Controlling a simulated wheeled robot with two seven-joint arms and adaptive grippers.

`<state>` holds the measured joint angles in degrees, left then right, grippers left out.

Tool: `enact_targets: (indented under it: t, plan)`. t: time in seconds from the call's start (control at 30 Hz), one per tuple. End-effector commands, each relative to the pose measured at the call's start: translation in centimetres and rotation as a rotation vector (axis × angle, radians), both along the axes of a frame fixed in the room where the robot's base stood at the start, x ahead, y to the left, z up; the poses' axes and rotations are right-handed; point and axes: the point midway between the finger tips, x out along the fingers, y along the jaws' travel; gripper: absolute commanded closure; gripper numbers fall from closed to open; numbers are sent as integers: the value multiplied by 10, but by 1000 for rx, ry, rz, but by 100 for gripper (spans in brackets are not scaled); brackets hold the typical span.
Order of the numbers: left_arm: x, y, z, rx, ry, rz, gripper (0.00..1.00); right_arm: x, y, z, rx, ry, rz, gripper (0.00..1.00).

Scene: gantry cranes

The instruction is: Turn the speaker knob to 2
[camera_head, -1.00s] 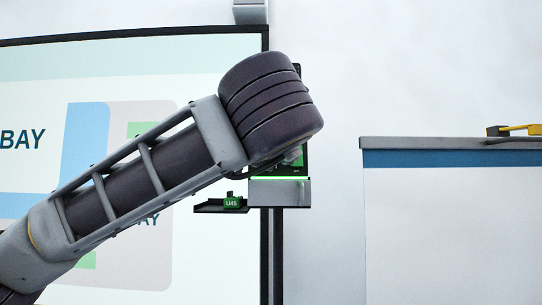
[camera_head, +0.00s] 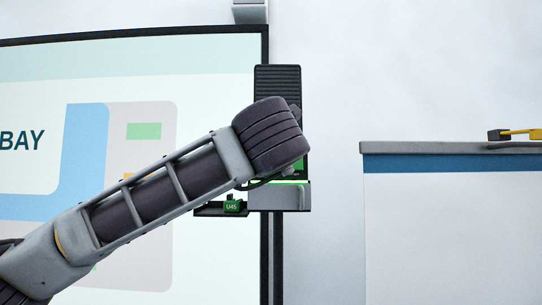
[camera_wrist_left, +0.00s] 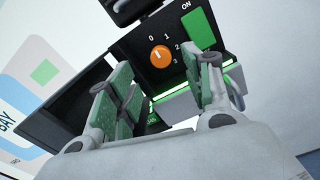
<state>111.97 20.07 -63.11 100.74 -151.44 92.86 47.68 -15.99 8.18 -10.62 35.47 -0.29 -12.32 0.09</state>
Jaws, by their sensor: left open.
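The orange speaker knob (camera_wrist_left: 160,56) sits on a black panel in the left wrist view, with marks 0, 1, 2 and 3 around its upper and right side. Its exact setting is too small to read surely. My left gripper (camera_wrist_left: 166,78) is open, its green-padded fingers spread to either side below the knob, apart from it. In the head view the dark ridged speaker unit (camera_head: 278,79) shows above my left arm, and my wrist hides the knob and the gripper's fingers. My right gripper is out of view.
A green block (camera_wrist_left: 198,29) is beside the ON label. A dark shelf (camera_head: 206,211) with a green U45 tag (camera_head: 233,206) and a grey box (camera_head: 280,196) sit below my wrist. A large screen (camera_head: 215,70) is behind; a white board (camera_head: 450,220) is at right.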

Motion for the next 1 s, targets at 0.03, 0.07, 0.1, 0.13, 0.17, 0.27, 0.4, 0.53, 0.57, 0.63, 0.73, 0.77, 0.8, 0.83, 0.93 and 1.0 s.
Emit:
enact_targets:
  t: [0.03,0.07,0.1,0.13,0.17,0.27,0.4,0.53,0.57,0.63,0.73,0.77,0.8,0.83,0.93,1.0]
  plan:
    - [7,0,1,0,3,2,49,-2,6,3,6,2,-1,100]
    - [11,0,1,1,3,1,49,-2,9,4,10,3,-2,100]
    - [17,0,0,1,4,2,49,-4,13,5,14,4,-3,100]
    - [21,0,0,1,4,2,49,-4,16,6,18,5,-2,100]
    - [25,0,1,1,3,1,49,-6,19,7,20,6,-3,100]
    - [38,0,1,0,3,2,49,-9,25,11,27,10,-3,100]
    - [54,0,1,1,3,1,49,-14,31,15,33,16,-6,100]
    - [65,0,0,1,2,1,49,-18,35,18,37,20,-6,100]
    - [66,0,0,1,2,1,49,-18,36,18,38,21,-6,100]
    - [69,0,0,1,1,0,49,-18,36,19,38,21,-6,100]
    - [71,0,0,1,1,-1,49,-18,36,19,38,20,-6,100]
    - [72,0,-1,1,1,-1,49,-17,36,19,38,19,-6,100]
    - [72,0,-1,1,1,-1,49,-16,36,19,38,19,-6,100]
    - [72,0,-1,1,1,-1,49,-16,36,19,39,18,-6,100]
    - [72,0,-1,1,1,-1,49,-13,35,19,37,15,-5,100]
    - [72,0,-1,1,1,-1,51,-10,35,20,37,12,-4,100]
